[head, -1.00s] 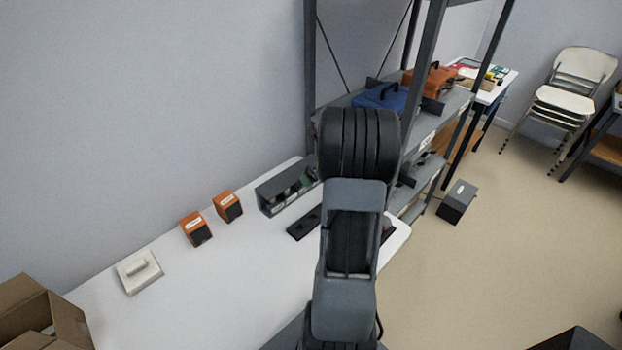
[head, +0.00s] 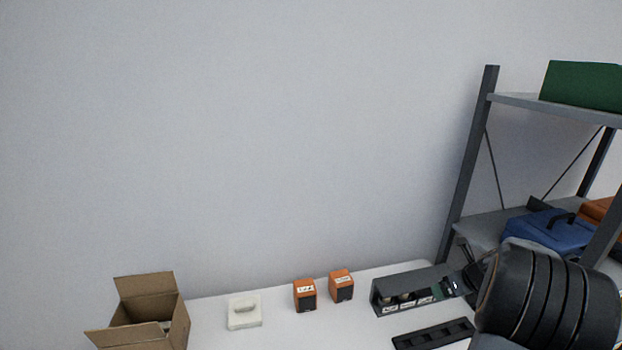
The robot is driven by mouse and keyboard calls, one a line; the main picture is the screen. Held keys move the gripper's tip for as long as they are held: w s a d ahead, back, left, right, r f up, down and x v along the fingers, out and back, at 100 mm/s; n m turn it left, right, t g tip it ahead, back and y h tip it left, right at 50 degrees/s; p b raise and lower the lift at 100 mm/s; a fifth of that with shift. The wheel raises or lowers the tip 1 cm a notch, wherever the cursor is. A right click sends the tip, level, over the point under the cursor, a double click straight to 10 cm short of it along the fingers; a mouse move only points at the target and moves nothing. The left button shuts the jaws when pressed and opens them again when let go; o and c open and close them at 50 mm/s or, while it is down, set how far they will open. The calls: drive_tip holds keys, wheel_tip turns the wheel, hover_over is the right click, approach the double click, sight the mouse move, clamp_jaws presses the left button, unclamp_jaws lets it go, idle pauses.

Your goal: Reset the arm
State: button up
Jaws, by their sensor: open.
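My arm fills the lower right of the head view. My gripper (head: 459,283) shows as a small dark shape at the left edge of the thick black arm joint, partly hidden by it. It is open, and nothing shows between its fingers. It appears over or beside the right end of a dark grey holder (head: 388,308) with several labelled compartments; I cannot tell whether they touch.
On the white table (head: 270,335) stand two orange speakers (head: 304,296) (head: 341,286), a white block-like fixture (head: 244,311), a black tray (head: 432,334) and an open cardboard box (head: 178,325). A grey shelf (head: 472,165) holds a blue case (head: 548,230) and a green box (head: 583,85).

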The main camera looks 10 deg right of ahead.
drive_tip(key=s+a+r+n, duration=0.2)
drive_tip(key=s+a+n, duration=0.2)
drive_tip(key=a+n, duration=0.6)
drive_tip(key=s+a+r+n+g, duration=0.1)
drive_tip(key=s+a+r+n, duration=0.2)
drive_tip(key=a+n, duration=0.7)
drive_tip(key=s+a+r+n+g, duration=0.1)
drive_tip(key=s+a+r+n, duration=0.2)
drive_tip(key=a+n, duration=0.7)
drive_tip(key=s+n, duration=0.1)
drive_tip(key=n, duration=0.4)
drive_tip(key=shift+s+a, duration=0.2)
drive_tip(key=shift+s, duration=0.2)
